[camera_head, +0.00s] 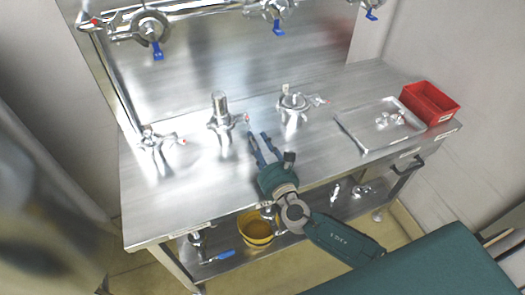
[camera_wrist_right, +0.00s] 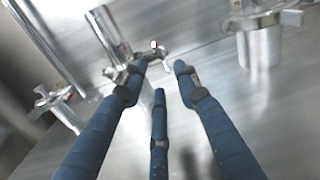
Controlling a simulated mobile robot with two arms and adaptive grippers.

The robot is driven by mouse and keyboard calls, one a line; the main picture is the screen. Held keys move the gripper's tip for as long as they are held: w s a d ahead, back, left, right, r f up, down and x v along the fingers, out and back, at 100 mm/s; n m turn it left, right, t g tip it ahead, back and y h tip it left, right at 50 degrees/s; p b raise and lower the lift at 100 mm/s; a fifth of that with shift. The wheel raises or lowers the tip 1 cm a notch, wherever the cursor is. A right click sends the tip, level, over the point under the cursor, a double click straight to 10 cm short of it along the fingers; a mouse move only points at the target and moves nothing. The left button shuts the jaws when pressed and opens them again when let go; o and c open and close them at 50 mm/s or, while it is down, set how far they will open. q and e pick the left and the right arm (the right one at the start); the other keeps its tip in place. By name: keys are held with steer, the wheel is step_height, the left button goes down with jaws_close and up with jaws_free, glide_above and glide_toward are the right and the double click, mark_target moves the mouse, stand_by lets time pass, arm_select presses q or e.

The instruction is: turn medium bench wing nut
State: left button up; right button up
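The middle bench fitting (camera_head: 221,122) stands on the steel bench, an upright metal cylinder with a clamp around it. Its wing nut (camera_head: 245,119), with a small red tip, points to the right. In the right wrist view the wing nut (camera_wrist_right: 155,48) lies just beyond the fingertips, and the left finger overlaps part of the clamp. My right gripper (camera_head: 258,142) has blue fingers, spread apart and empty, close to the wing nut. It also shows in the right wrist view (camera_wrist_right: 160,72); contact cannot be told. My left gripper is not in view.
Similar clamped fittings stand left (camera_head: 152,138) and right (camera_head: 294,103) on the bench. A metal tray (camera_head: 352,133) with small parts and a red bin (camera_head: 430,104) are at the right. Pipework with blue-handled valves (camera_head: 150,28) runs above. A yellow bucket (camera_head: 256,238) sits on the lower shelf.

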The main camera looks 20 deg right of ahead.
steer(key=s, duration=0.5)
steer(key=shift+d, duration=0.1)
steer(key=shift+f, duration=0.1)
stand_by(0.3)
